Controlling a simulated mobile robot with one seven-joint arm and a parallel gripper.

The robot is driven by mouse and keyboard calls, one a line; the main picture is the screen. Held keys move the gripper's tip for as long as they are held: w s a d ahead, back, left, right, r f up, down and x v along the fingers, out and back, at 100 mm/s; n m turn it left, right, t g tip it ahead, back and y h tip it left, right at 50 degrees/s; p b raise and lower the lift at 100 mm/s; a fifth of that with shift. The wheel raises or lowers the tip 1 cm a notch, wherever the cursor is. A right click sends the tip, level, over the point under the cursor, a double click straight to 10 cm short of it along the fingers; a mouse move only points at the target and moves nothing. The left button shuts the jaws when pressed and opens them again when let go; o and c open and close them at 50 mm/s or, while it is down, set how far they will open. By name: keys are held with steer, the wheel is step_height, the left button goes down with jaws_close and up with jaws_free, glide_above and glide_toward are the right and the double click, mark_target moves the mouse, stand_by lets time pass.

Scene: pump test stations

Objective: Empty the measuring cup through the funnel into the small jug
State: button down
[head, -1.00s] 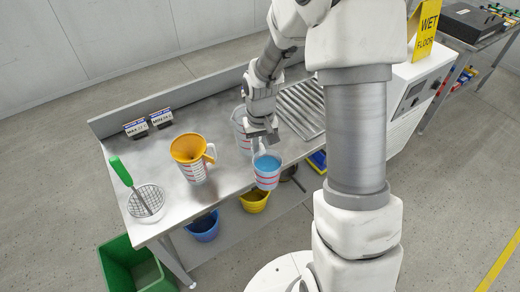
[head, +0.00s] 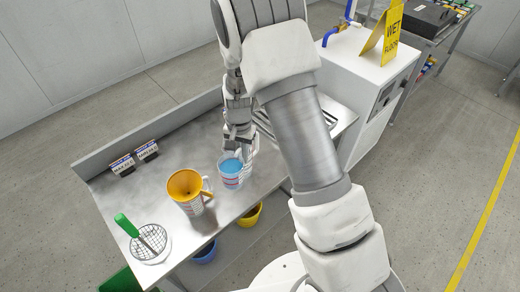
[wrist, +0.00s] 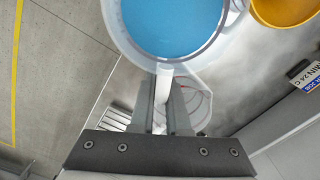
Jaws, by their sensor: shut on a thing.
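The measuring cup (head: 231,177) is clear with red marks and holds blue liquid. My gripper (head: 237,140) is shut on its handle; in the wrist view the jaws (wrist: 164,105) clamp the white handle, and the blue liquid (wrist: 172,22) looks level. The cup is upright, just right of the orange funnel (head: 186,184). The funnel sits in the mouth of the small jug (head: 194,206), a clear jug with red marks and an orange-looking handle beside it. The funnel's edge also shows at the wrist view's top right (wrist: 290,10). Whether the cup is clear of the table I cannot tell.
A round wire strainer (head: 151,243) with a green-handled tool is at the table's near left. Yellow (head: 249,215) and blue buckets are below the table.

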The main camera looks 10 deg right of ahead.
steer(key=w+a+r+m+t+y+p, duration=0.1)
steer(key=w+a+m+t+p, duration=0.1)
steer(key=a, duration=0.5)
steer(key=w+a+r+m+t+y+p, duration=0.1)
steer(key=w+a+r+m+t+p, duration=0.1)
steer(key=a+p, duration=0.4)
steer(key=shift+w+a+r+m, duration=0.2)
steer(key=shift+a+r+m, duration=0.05)
steer(key=shift+a+m, duration=0.6)
steer(key=shift+w+r+t+y+b, duration=0.15)
steer(key=shift+t+y+b, duration=0.25)
steer(key=shift+b, duration=0.45)
steer(key=shift+w+a+r+t+y+b, duration=0.15)
steer(key=shift+t+y+b, duration=0.6)
steer(key=shift+b, duration=3.85)
steer(key=shift+w+t+b, duration=0.1)
steer(key=shift+t+b, duration=0.75)
steer(key=shift+b, duration=1.25)
steer(key=shift+f+t+y+b, duration=0.2)
steer(key=shift+t+y+b, duration=1)
steer(key=shift+b, duration=3.15)
